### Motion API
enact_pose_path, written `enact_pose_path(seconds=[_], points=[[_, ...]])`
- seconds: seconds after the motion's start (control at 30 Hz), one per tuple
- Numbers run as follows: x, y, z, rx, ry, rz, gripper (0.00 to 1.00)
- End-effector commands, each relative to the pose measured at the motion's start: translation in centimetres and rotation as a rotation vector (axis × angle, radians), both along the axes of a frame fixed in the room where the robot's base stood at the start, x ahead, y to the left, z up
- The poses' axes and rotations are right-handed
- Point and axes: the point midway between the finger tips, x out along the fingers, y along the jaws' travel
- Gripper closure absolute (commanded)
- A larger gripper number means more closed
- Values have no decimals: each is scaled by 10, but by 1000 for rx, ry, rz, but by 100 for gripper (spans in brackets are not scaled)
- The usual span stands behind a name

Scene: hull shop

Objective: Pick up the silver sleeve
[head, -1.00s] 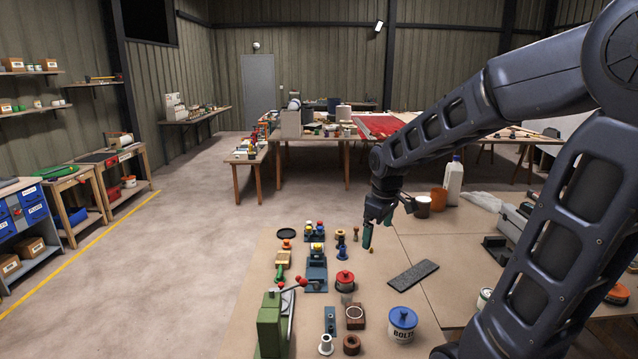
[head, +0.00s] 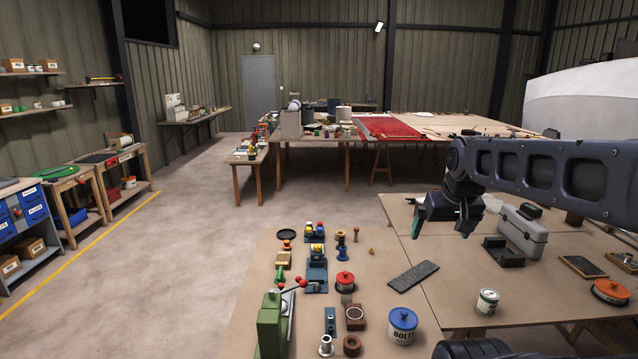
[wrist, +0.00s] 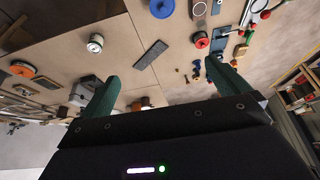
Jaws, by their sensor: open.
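The silver sleeve (head: 326,345) is a small, pale metal tube with a wider foot. It stands upright near the front edge of the table in the head view, between the green press (head: 272,325) and a brown ring (head: 351,345). I cannot make it out for sure in the wrist view. My gripper (head: 440,224) is open and empty, with green fingers. It is above the right part of the table, well behind and to the right of the sleeve. Both fingers show in the wrist view (wrist: 162,74) with nothing between them.
A blue-lidded bolts tin (head: 402,325), a red-lidded pot (head: 345,281) and a brown block with a ring (head: 355,318) stand near the sleeve. A dark flat pad (head: 413,276) lies mid-table. A white can (head: 487,301) and grey toolbox (head: 523,233) are to the right.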

Motion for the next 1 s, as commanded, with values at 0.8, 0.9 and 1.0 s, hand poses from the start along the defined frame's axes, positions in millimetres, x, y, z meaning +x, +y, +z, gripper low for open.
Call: enact_pose_path(seconds=[0.8,0.9,1.0], points=[[1,0,0,-1,1,5,58],[6,3,-2,-8,8,23,58],[18,8,-7,-23,24,69,58]])
